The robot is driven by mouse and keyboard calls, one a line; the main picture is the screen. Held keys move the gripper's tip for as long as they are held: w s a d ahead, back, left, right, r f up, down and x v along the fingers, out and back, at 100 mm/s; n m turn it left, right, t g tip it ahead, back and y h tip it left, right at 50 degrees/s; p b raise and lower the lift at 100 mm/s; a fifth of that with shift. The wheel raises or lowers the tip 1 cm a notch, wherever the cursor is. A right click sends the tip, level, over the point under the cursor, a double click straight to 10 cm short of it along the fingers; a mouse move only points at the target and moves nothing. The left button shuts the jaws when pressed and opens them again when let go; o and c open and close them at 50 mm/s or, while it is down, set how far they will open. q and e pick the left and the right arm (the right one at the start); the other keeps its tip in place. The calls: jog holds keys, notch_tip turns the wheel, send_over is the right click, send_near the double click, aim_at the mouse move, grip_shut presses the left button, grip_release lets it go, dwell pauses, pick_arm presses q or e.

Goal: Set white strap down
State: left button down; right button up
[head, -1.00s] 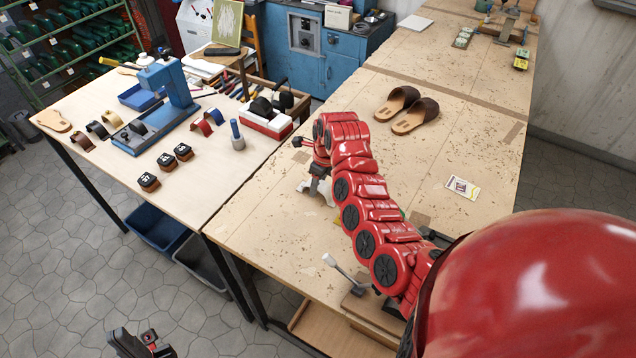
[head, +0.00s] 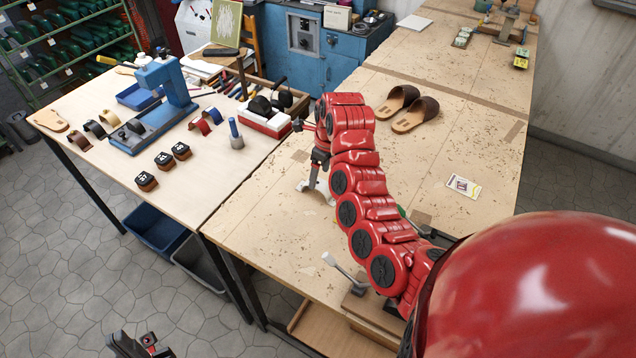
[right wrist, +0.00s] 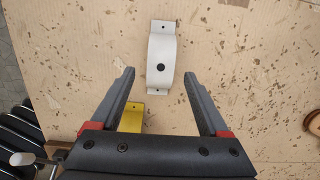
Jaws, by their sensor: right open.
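The white strap (right wrist: 162,60) lies on the wooden bench top (right wrist: 225,60), a curved band with a dark dot at its middle and a small hole at each end. In the head view the white strap (head: 327,192) is partly hidden behind my right gripper (head: 313,185). In the right wrist view my right gripper (right wrist: 160,75) is open, its fingers spread to either side of the strap's near end and apart from it. My left gripper (head: 140,345) is at the bottom left over the floor; its jaw opening is unclear.
A yellow piece (right wrist: 131,117) lies near the right gripper's left finger. Brown sandals (head: 406,108) and a small card (head: 463,186) are on the bench. A blue press (head: 160,105) and several straps stand on the left table. Bench space around the card is clear.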

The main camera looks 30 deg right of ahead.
aim_at(323, 187)
notch_tip(323, 187, up, 7)
jog(key=s+p, duration=0.1)
jog(key=shift+d, duration=0.3)
dwell(0.4)
